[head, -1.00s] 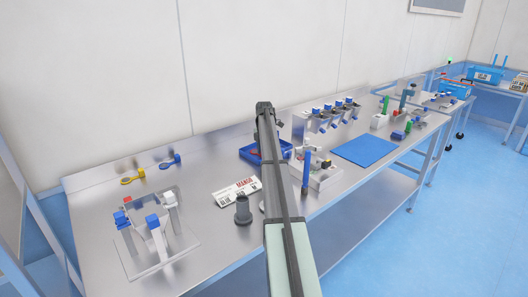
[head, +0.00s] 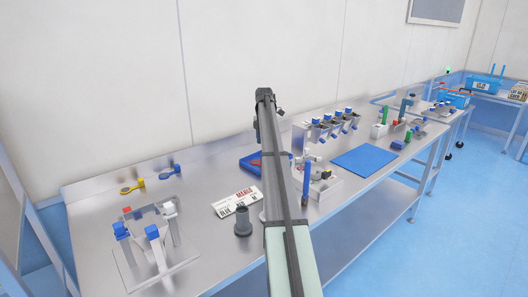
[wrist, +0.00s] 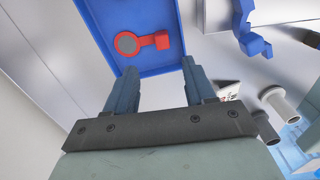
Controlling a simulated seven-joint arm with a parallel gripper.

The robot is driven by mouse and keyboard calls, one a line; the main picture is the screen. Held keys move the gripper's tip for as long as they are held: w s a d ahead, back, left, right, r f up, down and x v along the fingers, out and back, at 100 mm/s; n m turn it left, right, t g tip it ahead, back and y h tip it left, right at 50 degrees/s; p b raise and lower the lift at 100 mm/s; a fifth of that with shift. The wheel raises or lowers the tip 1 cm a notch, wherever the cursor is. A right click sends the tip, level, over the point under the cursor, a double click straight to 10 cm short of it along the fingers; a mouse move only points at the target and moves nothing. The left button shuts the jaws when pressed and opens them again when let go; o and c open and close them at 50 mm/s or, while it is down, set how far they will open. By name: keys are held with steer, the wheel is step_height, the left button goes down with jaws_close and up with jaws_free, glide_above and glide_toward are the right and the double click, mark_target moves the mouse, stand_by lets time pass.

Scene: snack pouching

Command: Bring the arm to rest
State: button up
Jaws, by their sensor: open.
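My gripper (wrist: 160,72) shows in the wrist view with its two fingers apart and nothing between them. Beyond the fingertips is a blue tray (wrist: 92,22) with a red scoop-like piece with a grey disc (wrist: 128,43) in it. In the head view my arm (head: 272,160) reaches up and away over the steel bench. The gripper itself cannot be made out there. The blue tray (head: 247,163) shows beside the arm on the bench, partly hidden by it.
A grey cup (head: 242,222) and a printed card (head: 236,203) stand left of my arm. A clamp fixture (head: 155,245) is at the front left, with yellow (head: 128,189) and blue (head: 170,170) scoops behind. A blue mat (head: 365,160) and a dispenser rack (head: 330,125) are to the right.

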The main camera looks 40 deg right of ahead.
steer(key=shift+r, duration=1.65)
